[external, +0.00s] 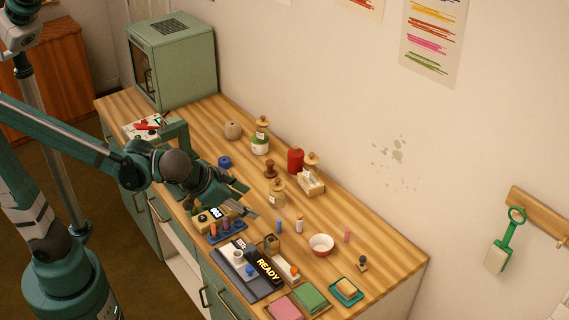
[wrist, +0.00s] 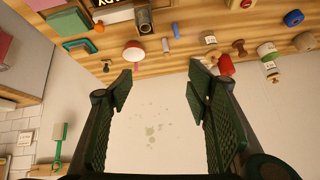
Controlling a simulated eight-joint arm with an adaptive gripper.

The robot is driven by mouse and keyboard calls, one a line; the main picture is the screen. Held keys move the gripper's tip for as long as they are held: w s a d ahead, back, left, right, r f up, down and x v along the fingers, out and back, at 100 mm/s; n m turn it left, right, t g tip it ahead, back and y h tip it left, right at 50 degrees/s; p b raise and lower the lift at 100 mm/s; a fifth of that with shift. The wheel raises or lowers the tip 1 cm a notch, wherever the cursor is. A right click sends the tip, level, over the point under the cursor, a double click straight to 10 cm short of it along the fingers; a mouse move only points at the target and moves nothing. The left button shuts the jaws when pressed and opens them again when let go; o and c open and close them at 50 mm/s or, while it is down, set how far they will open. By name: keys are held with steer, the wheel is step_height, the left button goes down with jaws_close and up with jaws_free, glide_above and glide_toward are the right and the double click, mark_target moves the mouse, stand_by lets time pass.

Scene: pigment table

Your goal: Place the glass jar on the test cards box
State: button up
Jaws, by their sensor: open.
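My gripper (external: 246,199) is open and empty above the left-middle of the table; its two fingers frame bare wall in the wrist view (wrist: 160,86). A glass jar (external: 277,195) with a wooden stopper and pale label stands just right of the fingers, apart from them. A pale wooden box (external: 312,184) holding white cards sits further back. Another stoppered jar (external: 312,161) shows at the box's back edge; I cannot tell whether it stands on or behind it. A third jar (external: 260,142), with a green band, stands further left. It also shows in the wrist view (wrist: 267,54).
A red canister (external: 295,160) and a brown spool (external: 270,169) stand beside the box. Small vials, a white-and-red bowl (external: 321,245), a black READY sign (external: 267,266) and coloured blocks crowd the front. A green cabinet (external: 178,60) stands at the back left.

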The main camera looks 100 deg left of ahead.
steer(key=s+d+f+m+t+h, duration=0.1)
steer(key=s+d+m+h, duration=0.4)
steer(key=s+d, duration=1.2)
steer(key=d+m, duration=0.1)
steer(key=d, duration=0.2)
steer(key=shift+s+f+m+t+h, duration=0.2)
steer(key=shift+s+m+t+h, duration=0.1)
steer(key=shift+s+m+h, duration=0.1)
